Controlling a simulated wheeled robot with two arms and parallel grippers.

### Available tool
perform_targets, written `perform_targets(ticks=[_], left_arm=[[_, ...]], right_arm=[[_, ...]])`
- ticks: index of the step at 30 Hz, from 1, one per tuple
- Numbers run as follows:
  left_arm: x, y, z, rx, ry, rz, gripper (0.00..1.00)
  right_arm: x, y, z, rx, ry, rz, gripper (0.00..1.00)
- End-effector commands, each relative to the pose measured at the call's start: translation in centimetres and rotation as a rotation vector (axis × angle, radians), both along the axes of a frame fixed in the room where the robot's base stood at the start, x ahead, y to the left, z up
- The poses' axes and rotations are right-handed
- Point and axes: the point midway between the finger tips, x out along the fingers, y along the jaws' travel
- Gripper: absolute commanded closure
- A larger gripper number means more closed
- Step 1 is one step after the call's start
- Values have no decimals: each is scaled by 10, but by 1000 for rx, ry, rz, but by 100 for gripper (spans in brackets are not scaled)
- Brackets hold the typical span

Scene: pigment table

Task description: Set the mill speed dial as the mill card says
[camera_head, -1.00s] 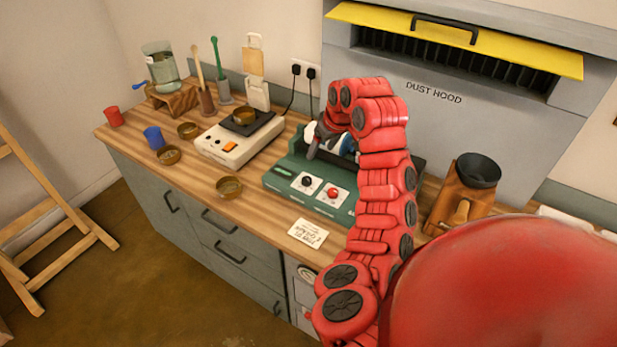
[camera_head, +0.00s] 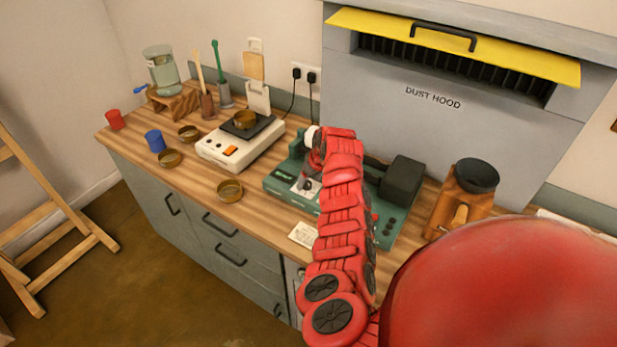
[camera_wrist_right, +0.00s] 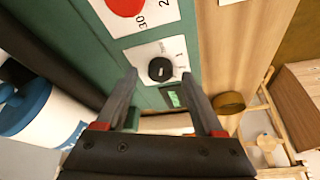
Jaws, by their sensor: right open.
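The green mill (camera_head: 281,181) stands on the bench and is partly hidden by my right arm. Its black dial (camera_wrist_right: 161,69) sits on a white plate with number marks, only partly readable. A red dial (camera_wrist_right: 126,5) is on a neighbouring plate. My right gripper (camera_wrist_right: 160,76) is open, with its fingertips on either side of the black dial; I cannot tell whether they touch it. In the head view the right gripper (camera_head: 308,177) is over the left end of the mill's front. The mill card (camera_head: 302,234) lies on the bench before the mill, its writing unreadable here.
A white hotplate-like device (camera_head: 228,148) with an orange switch stands left of the mill. A brown bowl (camera_head: 229,189) is on the bench between them and the front edge. A wooden grinder (camera_head: 458,203) stands right of the mill, below the dust hood (camera_head: 440,135).

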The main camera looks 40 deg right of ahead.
Motion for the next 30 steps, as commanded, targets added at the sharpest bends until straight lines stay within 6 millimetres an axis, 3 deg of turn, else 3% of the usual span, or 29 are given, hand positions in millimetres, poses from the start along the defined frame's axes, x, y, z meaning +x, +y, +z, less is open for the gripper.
perform_targets(ticks=[14,25,30], left_arm=[[0,0,3,0,0,0,50],[0,0,3,0,0,0,50],[0,0,3,0,0,0,50]], right_arm=[[5,1,-10,-4,-2,4,32],[5,1,-10,-3,-1,3,99],[5,1,-10,-3,-1,3,100]])
